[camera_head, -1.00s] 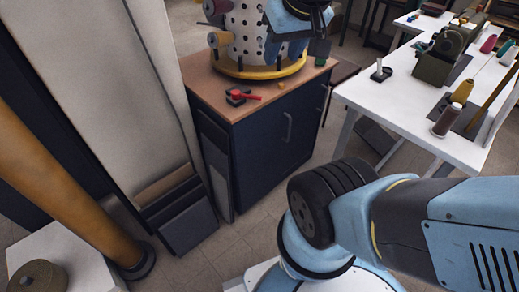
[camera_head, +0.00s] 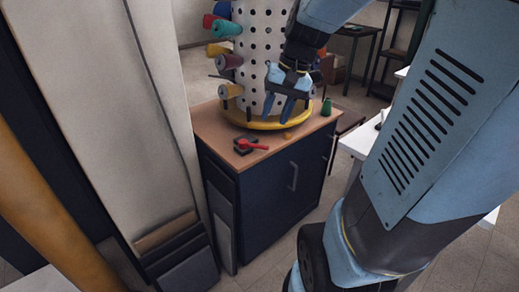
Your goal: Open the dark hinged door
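The dark navy door (camera_head: 268,192) is on the front of a cabinet with a wooden top (camera_head: 208,124). It looks closed, flush with the cabinet front. A vertical grey bar handle (camera_head: 294,176) is on its right part. A second narrow dark front with its own handle (camera_head: 331,152) is on the cabinet's right side. My gripper (camera_head: 278,114) points down above the cabinet top, in front of the white perforated cylinder. Its two blue fingers are apart with nothing seen between them. It is above the door handle and not touching it.
The white perforated cylinder (camera_head: 256,40) with thread spools stands on a yellow ring (camera_head: 238,118) on the cabinet top. A red-and-black tool (camera_head: 250,145) and a green cone (camera_head: 326,107) lie nearby. Pale tall panels stand at left. Floor before the door is clear.

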